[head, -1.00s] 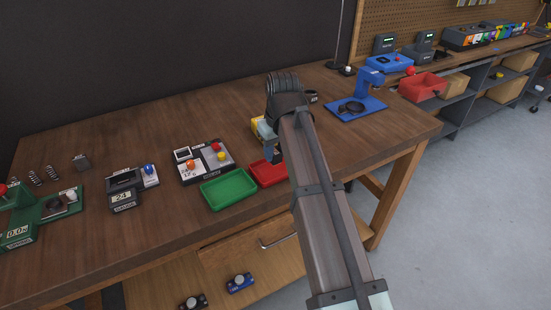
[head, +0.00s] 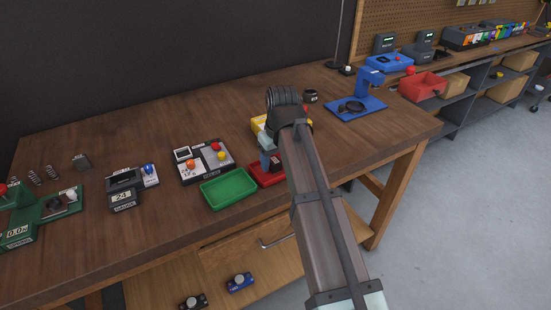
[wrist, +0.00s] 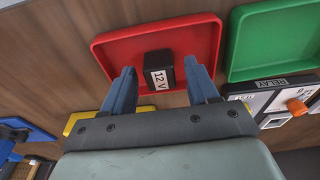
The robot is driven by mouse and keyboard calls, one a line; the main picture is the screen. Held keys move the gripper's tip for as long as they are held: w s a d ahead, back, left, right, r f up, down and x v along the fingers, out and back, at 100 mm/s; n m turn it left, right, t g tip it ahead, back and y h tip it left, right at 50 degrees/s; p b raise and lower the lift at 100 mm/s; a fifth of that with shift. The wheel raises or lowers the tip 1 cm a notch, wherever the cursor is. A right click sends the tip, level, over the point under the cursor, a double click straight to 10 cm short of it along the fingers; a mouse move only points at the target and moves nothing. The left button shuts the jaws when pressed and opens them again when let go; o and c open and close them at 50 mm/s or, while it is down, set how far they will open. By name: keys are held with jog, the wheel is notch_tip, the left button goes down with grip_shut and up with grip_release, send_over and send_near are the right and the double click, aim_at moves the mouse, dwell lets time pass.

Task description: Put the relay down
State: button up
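The relay, a small black block with a white "12 V" label (wrist: 159,70), lies in the red tray (wrist: 113,50) in the wrist view. My gripper (wrist: 161,82) is open, its two blue fingers on either side of the relay with a gap to each. In the head view my gripper (head: 268,160) is over the red tray (head: 266,181), and my arm hides part of both. I cannot tell the fingers' exact height above the tray floor.
A green tray (head: 228,188) stands just left of the red one, with a relay tester (head: 205,162) behind it. A yellow thing (head: 258,123) is partly behind my arm. A blue stand (head: 357,105) is further right. The wood at the back left is clear.

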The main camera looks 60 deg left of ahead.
notch_tip(320, 180, up, 12)
jog(key=d, duration=0.1)
jog(key=shift+d, duration=0.4)
dwell(0.3)
jog(key=shift+r, duration=0.1)
dwell(0.4)
